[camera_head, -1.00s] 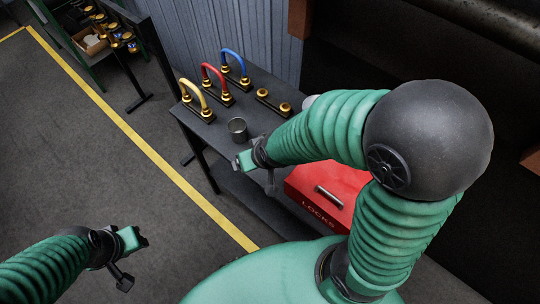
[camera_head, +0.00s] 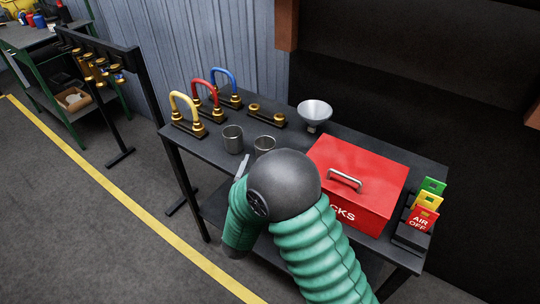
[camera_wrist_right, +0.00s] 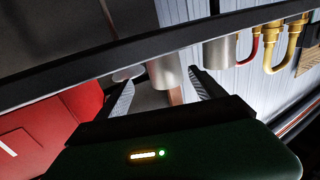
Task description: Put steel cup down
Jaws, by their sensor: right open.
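A steel cup (camera_head: 264,144) is on the dark table, its lower part hidden by my right arm in the head view. A second steel cup (camera_head: 232,139) stands upright just left of it. My right gripper (camera_wrist_right: 160,78) is open, its fingers pointing toward a steel cup (camera_wrist_right: 166,70) that shows between the fingertips. I cannot tell whether the fingers touch it. The other cup (camera_wrist_right: 219,52) is outside the fingers in the wrist view, which looks upside down. In the head view my right arm mostly hides the gripper. My left gripper is out of view.
A funnel (camera_head: 314,112) is behind the cups. A red box (camera_head: 360,170) is right of them, with coloured tags (camera_head: 428,200) at the far right.

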